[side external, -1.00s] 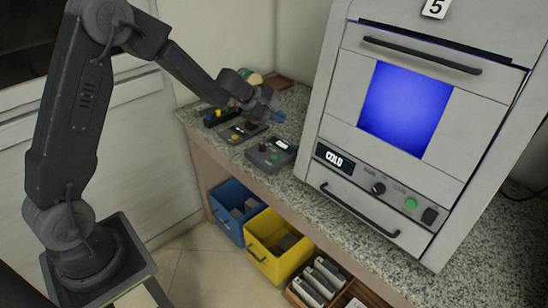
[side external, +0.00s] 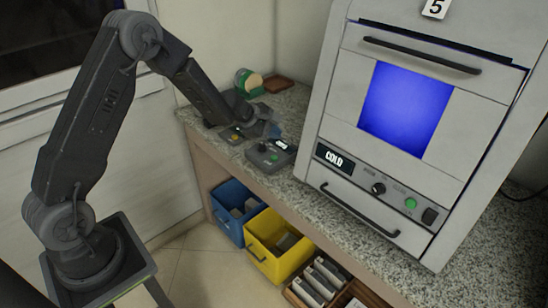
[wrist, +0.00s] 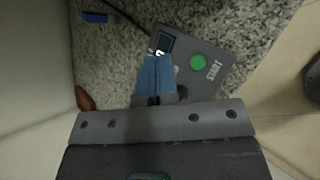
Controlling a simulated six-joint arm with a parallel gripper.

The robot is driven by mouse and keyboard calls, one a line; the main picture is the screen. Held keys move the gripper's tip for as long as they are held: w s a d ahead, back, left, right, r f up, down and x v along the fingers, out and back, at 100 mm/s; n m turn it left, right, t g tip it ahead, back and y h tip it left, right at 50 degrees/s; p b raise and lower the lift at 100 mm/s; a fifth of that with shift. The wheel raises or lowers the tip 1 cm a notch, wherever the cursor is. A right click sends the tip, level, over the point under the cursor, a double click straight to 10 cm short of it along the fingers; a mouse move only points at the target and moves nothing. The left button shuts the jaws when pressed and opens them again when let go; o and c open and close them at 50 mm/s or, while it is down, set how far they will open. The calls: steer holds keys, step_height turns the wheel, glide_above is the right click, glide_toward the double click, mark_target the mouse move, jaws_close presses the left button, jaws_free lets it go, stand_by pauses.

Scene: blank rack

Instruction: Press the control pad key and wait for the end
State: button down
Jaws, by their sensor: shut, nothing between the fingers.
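A dark control pad (side external: 271,153) with a green key and a small lit display lies on the counter. In the wrist view, its green key (wrist: 198,62) shows right of my blue fingertips. A second dark pad (side external: 233,137) with a yellow key lies behind it, partly hidden by my arm. My gripper (side external: 275,131) is low, by the far side of the green-key pad. In the wrist view, my gripper (wrist: 158,62) is shut and empty, its fingers overlapping the pad's display side. Whether they touch the pad cannot be told.
A large grey cabinet (side external: 335,190) with a blue-lit window and a "COLD" display stands right of the pads. Green tape (side external: 247,80) and a brown block (side external: 279,84) lie at the back. Blue (side external: 217,221) and yellow (side external: 258,252) bins sit below the counter.

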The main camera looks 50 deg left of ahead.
mark_target(274, 158)
steer(key=shift+f, duration=3)
steer(key=shift+f, duration=0.1)
steer(key=shift+f, duration=0.3)
